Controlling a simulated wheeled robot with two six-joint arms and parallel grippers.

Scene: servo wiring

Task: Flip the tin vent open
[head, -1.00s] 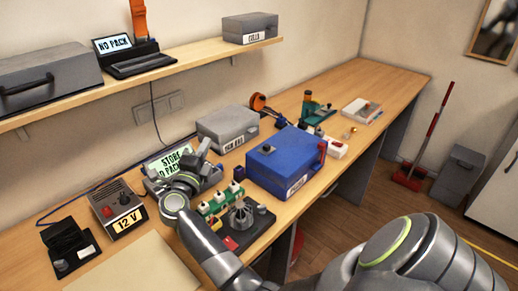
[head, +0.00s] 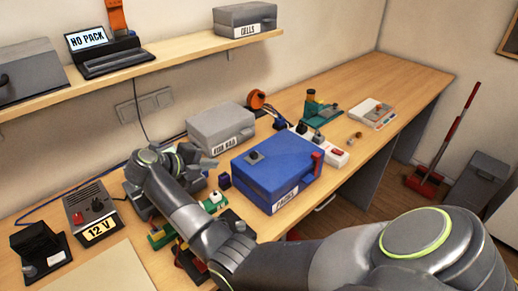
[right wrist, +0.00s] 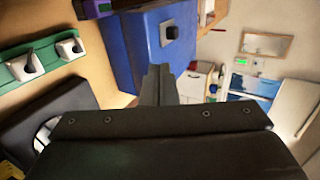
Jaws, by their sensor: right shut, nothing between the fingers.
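My right gripper (head: 212,163) is left of the blue tin, in front of the grey FIRE BAG tin, apart from the fitting. Its fingers (right wrist: 158,84) are shut and empty, pointing towards the blue tin. My left gripper is out of view.
The grey tin (head: 222,126) stands behind the gripper. A green strip with white sockets (head: 213,201) lies before the blue tin, beside a dark stand. A 12 V supply (head: 91,212) is at the left.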

